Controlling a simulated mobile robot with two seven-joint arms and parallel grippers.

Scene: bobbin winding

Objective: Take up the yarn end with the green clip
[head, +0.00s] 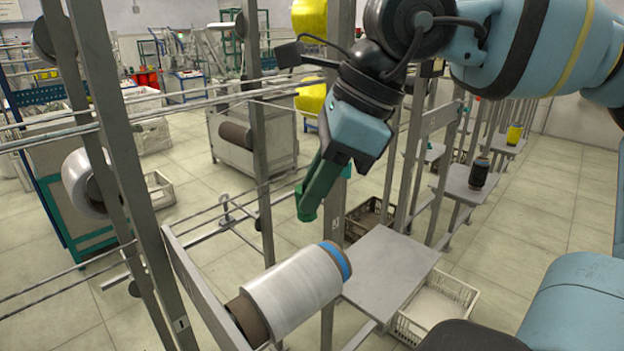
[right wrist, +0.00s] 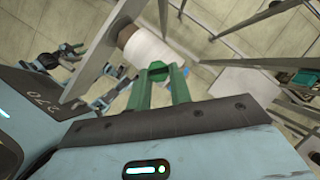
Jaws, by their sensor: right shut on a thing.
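My right gripper (head: 309,205) reaches down from the upper right on its blue arm, with long green fingers. It is shut on a small green piece, the green clip (head: 305,214), at the fingertips. In the right wrist view the clip (right wrist: 157,70) shows as a green block between the two fingers. A white yarn bobbin (head: 292,292) with a blue band and a brown core lies tilted on the frame below the gripper, apart from it. It also shows in the right wrist view (right wrist: 150,48). I cannot make out a loose yarn end. My left gripper is out of view.
Grey uprights (head: 262,130) and thin rails stand left of and behind the gripper. A grey shelf plate (head: 390,272) sits right of the bobbin, above a white crate (head: 437,308). Another white bobbin (head: 82,182) hangs at the left. Tiled floor lies open beyond.

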